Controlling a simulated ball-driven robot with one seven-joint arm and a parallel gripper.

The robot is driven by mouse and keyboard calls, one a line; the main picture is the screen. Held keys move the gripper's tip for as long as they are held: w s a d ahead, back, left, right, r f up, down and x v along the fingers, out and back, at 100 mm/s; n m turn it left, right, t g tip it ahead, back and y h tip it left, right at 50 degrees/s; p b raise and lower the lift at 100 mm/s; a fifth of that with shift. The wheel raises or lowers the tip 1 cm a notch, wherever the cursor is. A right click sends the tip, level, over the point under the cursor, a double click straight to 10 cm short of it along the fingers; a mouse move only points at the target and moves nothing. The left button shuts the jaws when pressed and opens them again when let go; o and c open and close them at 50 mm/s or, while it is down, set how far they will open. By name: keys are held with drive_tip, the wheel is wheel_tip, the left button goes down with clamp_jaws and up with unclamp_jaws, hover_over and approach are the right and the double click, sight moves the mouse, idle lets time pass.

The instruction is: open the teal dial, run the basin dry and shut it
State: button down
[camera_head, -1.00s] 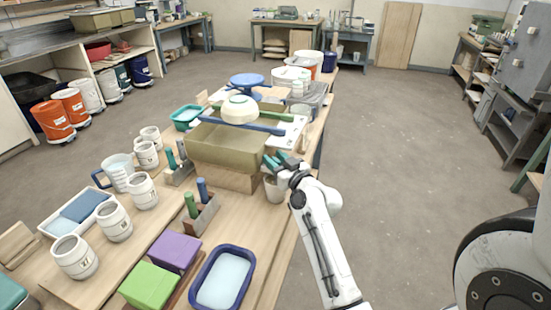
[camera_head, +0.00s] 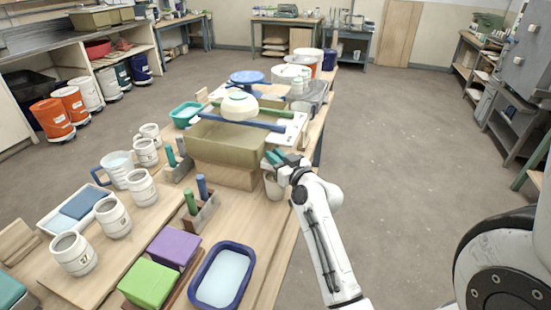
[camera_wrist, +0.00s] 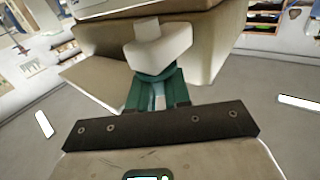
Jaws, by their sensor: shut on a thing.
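The tan basin (camera_head: 228,150) stands raised on a wooden block on the workbench. My gripper (camera_head: 275,158) is at its right end, above a pale cup or bucket (camera_head: 273,188). In the wrist view a pale spout-like block (camera_wrist: 160,45) sticks out from the basin (camera_wrist: 207,52). The teal dial (camera_wrist: 155,74) is under that block, and my gripper's green fingers (camera_wrist: 157,95) are shut on it. A pale strip shows between the fingers; I cannot tell whether it is liquid. The basin's liquid level cannot be made out.
White mugs, a jug (camera_head: 118,168) and tool holders (camera_head: 200,208) stand to the left. A blue-rimmed tray (camera_head: 222,277) and purple and green blocks are in front. The floor to the right is clear.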

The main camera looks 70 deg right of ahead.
drive_tip(key=shift+d+f+n+t+y+b, duration=0.1)
drive_tip(key=shift+f+n+t+y+b, duration=0.25)
drive_tip(key=shift+b, duration=0.85)
drive_tip(key=n+y+b, duration=0.1)
drive_tip(key=b, duration=0.2)
drive_tip(key=shift+t+y, duration=0.25)
drive_tip(key=n+y+b, duration=0.1)
drive_tip(key=y+b, duration=0.1)
drive_tip(key=b, duration=0.2)
drive_tip(key=shift+t, duration=0.4)
drive_tip(key=shift+r+n+y+b, duration=0.15)
drive_tip(key=shift+n+y+b, duration=0.5)
drive_tip(key=shift+y+b, duration=0.15)
drive_tip(key=shift+r+n+t+y, duration=0.2)
drive_tip(key=shift+n+t+y, duration=0.1)
drive_tip(key=shift+y, duration=0.2)
drive_tip(key=c, duration=1.2)
unclamp_jaws()
drive_tip(key=shift+o, duration=0.2)
drive_tip(key=s+a+b, duration=0.1)
drive_tip(key=s+a, duration=0.1)
drive_tip(key=s, duration=0.8)
drive_tip(key=shift+s, duration=0.35)
